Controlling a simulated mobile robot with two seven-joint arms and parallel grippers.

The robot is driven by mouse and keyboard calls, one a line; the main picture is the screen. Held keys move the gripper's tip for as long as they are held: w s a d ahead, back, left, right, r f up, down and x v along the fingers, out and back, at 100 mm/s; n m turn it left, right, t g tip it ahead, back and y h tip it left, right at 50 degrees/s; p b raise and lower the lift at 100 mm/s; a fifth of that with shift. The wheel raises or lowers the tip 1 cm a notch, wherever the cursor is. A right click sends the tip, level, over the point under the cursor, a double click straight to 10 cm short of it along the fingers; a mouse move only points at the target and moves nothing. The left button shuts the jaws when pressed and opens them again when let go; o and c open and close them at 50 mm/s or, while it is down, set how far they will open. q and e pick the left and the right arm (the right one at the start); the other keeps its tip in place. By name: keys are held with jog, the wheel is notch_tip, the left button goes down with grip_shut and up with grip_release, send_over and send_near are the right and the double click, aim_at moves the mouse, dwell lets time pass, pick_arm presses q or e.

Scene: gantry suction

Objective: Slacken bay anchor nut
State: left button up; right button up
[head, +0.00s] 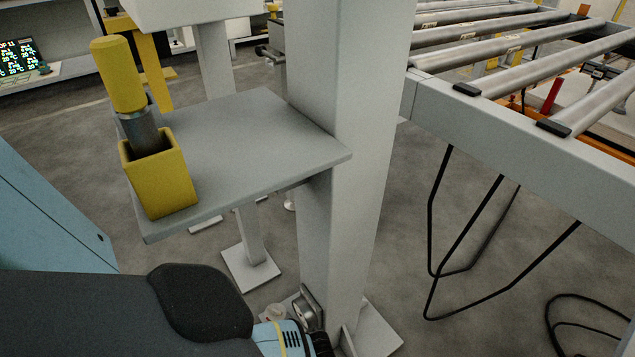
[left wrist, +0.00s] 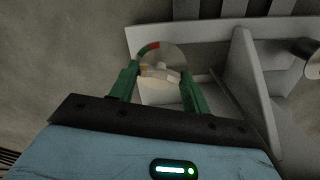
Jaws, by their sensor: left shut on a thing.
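The anchor nut (left wrist: 160,73) is a small pale piece at the middle of a round grey disc (left wrist: 176,56) with a red and a green mark on its rim. In the left wrist view my left gripper (left wrist: 159,70) has its two green fingers on either side of the nut, shut on it. In the head view the wrist of my left arm reaches down to the foot of a pale grey post (head: 345,150). Its fingertips and the nut are hard to make out there. My right gripper is not in view.
A grey shelf (head: 250,135) on the post holds a yellow box (head: 162,180) with a yellow-handled tool (head: 117,75) standing in it. A roller conveyor (head: 530,125) stands at the right, with black cables hanging below. A post foot (head: 250,268) stands on the floor behind.

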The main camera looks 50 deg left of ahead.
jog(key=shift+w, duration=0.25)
pick_arm(q)
jog(key=o, duration=1)
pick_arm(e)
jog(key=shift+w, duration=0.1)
pick_arm(q)
jog(key=shift+r, duration=0.1)
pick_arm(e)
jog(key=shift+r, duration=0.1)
pick_arm(q)
notch_tip(320, 180, up, 6)
jog(key=p, duration=0.4)
jog(key=shift+r, duration=0.25)
jog(key=shift+r+p, duration=0.45)
jog(key=shift+r, duration=0.1)
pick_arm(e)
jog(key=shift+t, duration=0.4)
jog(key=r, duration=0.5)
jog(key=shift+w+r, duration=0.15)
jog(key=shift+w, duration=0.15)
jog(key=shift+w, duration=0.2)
